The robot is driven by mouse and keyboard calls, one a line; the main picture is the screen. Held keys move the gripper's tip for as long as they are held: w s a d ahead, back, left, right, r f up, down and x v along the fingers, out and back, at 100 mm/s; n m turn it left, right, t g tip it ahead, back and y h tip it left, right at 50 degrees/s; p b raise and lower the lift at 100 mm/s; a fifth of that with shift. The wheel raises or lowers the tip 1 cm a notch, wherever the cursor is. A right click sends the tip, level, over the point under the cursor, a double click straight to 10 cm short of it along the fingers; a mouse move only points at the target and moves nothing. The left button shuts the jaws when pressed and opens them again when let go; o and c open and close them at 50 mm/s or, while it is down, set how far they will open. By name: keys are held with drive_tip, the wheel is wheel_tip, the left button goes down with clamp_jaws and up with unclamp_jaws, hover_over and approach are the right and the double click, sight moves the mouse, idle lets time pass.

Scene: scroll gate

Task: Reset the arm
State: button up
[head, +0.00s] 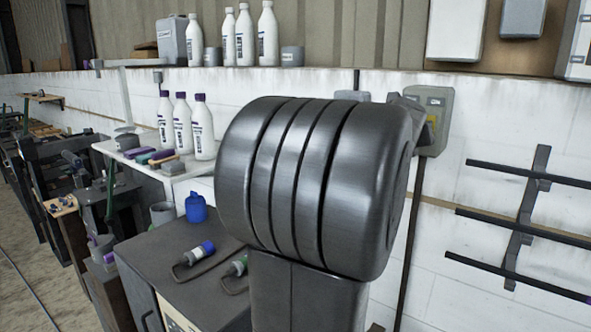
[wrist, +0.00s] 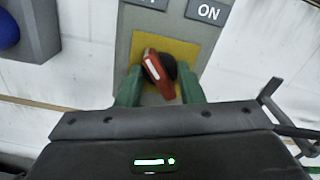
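My gripper (wrist: 159,86) shows in the wrist view as two green fingers set well apart. It is open. A red switch handle (wrist: 152,65) with a white stripe sits tilted in the gap between the fingers in the picture. I see no finger touching it. The handle is on a yellow plate (wrist: 192,52) of a grey switch box (wrist: 206,30) with an "ON" label at its upper right. In the head view the grey switch box (head: 436,100) hangs on the white wall, partly behind my arm, which hides most of my gripper.
In the wrist view, a grey box with a blue round part (wrist: 8,30) is at the upper left. In the head view, a rack with dark bars (head: 525,215) stands out on the right. A dark cabinet (head: 150,245) with tools and a blue can (head: 196,208) is at lower left.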

drive_tip(key=s+a+m+b, duration=0.1)
drive_tip(key=s+a+m, duration=0.1)
drive_tip(key=s+a, duration=0.4)
drive_tip(key=shift+s, duration=0.95)
